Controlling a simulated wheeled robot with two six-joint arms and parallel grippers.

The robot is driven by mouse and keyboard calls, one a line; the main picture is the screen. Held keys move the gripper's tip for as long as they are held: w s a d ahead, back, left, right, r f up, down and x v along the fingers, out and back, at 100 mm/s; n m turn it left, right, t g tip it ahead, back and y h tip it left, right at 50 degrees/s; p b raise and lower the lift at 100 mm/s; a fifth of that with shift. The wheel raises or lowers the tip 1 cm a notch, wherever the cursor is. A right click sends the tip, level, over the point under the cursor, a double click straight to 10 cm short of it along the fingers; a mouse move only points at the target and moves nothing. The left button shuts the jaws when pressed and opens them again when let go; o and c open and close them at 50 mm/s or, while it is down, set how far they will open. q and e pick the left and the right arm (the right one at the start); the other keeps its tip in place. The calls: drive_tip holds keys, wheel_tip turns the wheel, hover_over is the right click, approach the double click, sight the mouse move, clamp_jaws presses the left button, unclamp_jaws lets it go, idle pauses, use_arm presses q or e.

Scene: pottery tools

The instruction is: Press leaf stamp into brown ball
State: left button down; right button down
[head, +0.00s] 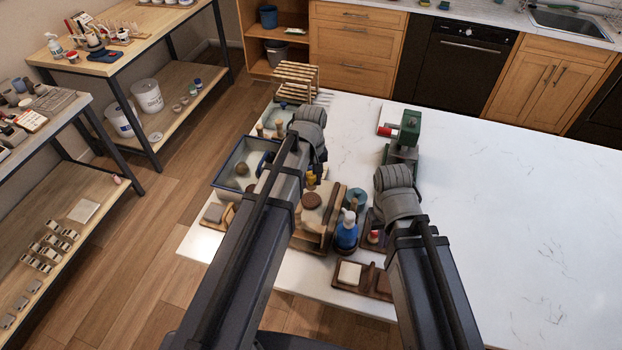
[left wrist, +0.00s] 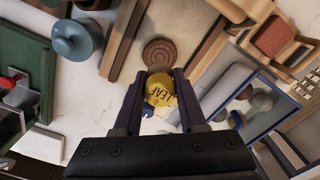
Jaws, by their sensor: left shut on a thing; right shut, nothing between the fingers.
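My left gripper (head: 315,171) is shut on the yellow leaf stamp (left wrist: 161,91), whose face reads LEAF in the left wrist view. The stamp also shows in the head view (head: 311,181). A round brown clay piece (left wrist: 160,53) with rings on top lies just beyond the stamp on a wooden-edged board. In the head view this brown piece (head: 312,200) is just below the gripper; contact cannot be told.
The blue-rimmed tray (head: 217,180) is at the table's left. A blue bottle (head: 347,234), a teal pot (head: 356,198) and a green press (head: 404,147) stand between and beyond my arms. A small white block (head: 349,273) lies at the front edge. The right table is clear.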

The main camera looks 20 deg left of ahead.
sight(311, 199)
idle(0.6)
